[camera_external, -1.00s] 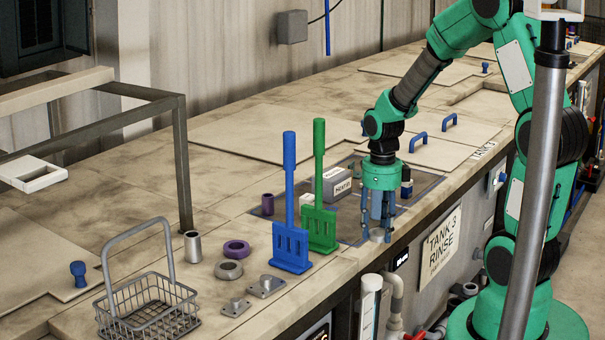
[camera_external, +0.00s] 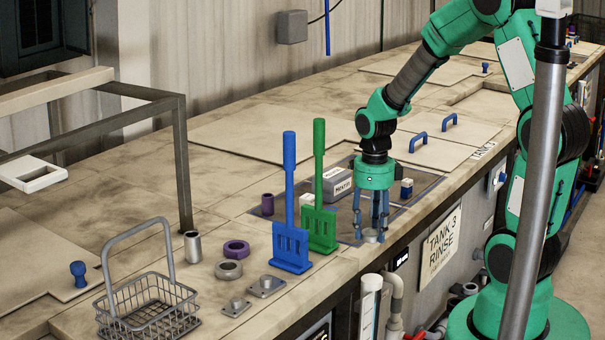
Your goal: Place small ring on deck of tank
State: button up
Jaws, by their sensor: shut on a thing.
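My gripper (camera_external: 371,232) points straight down over the front part of the dark sunken area of tank 3. Its blue fingers are shut on a small light grey ring (camera_external: 371,237), seen low between the fingertips. I cannot tell whether the ring touches the surface below. The tank deck (camera_external: 330,270) is the worn beige top around the sunken area. The tank 3 rinse sign (camera_external: 440,245) hangs on the front wall to the right of my gripper.
A green paddle (camera_external: 320,228) and blue paddle (camera_external: 291,250) stand left of my gripper. A purple ring (camera_external: 236,247), thick grey ring (camera_external: 228,270) and wire basket (camera_external: 150,310) sit further left. A grey labelled box (camera_external: 338,186) lies behind. Blue lid handles (camera_external: 418,141) rise behind right.

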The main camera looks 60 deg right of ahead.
jog(key=w+a+r+n+p, duration=0.1)
jog(key=a+r+n+p, duration=0.35)
jog(key=a, duration=0.95)
jog(key=w+a+f+n+b, duration=0.1)
jog(key=w+a+n+b, duration=0.1)
jog(key=a+n, duration=0.2)
jog(key=w+a+f+n+b, duration=0.1)
jog(key=w+a+f+n, duration=0.1)
jog(key=a, duration=0.6)
jog(key=w+a+f+n+b, duration=0.2)
jog(key=w+a+n, duration=0.2)
jog(key=a+n, duration=0.2)
jog(key=shift+w+a+b, duration=0.25)
jog(key=shift+a+b, duration=0.1)
jog(key=shift+w+a+f+n, duration=0.1)
jog(key=shift+a+n, duration=0.15)
jog(key=shift+a, duration=0.3)
jog(key=w+a, duration=0.1)
jog(key=w, duration=0.4)
jog(key=w+a+f, duration=0.1)
jog(key=w+a, duration=0.1)
jog(key=w, duration=0.3)
jog(key=w+a, duration=0.1)
jog(key=w, duration=0.4)
jog(key=shift+w+a+f+p, duration=0.15)
jog(key=shift+a+f+p, duration=0.1)
jog(key=shift+a+p, duration=0.15)
